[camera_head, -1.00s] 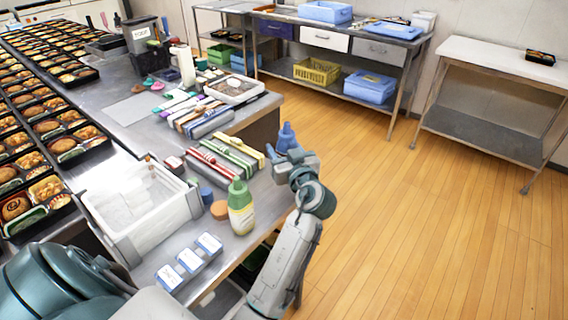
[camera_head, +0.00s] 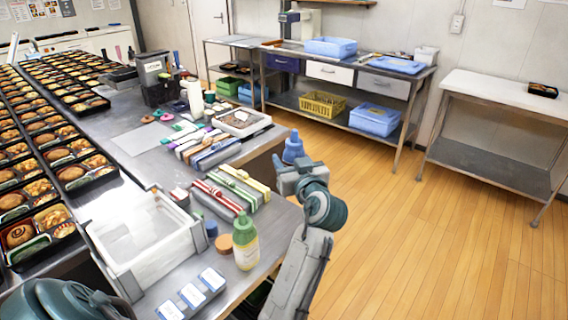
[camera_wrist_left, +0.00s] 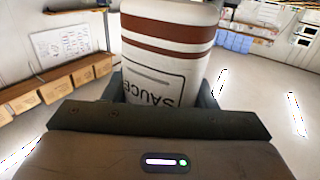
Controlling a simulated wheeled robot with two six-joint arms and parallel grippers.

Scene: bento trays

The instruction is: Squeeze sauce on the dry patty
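The left gripper and this bottle are not in the head view. Bento trays (camera_head: 68,251) fill the left side. A patty (camera_head: 20,235) in the nearest tray shows a dark swirl. Another patty (camera_head: 71,173) farther up looks plain, but it is too small to be sure.
On the table (camera_head: 135,142) stand a white bin (camera_head: 190,246), a green-capped bottle (camera_head: 246,246), several coloured boxes (camera_head: 217,200) and small labelled blocks (camera_head: 212,278). A side table (camera_head: 500,88) is at the right. The wooden floor (camera_head: 430,240) is clear.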

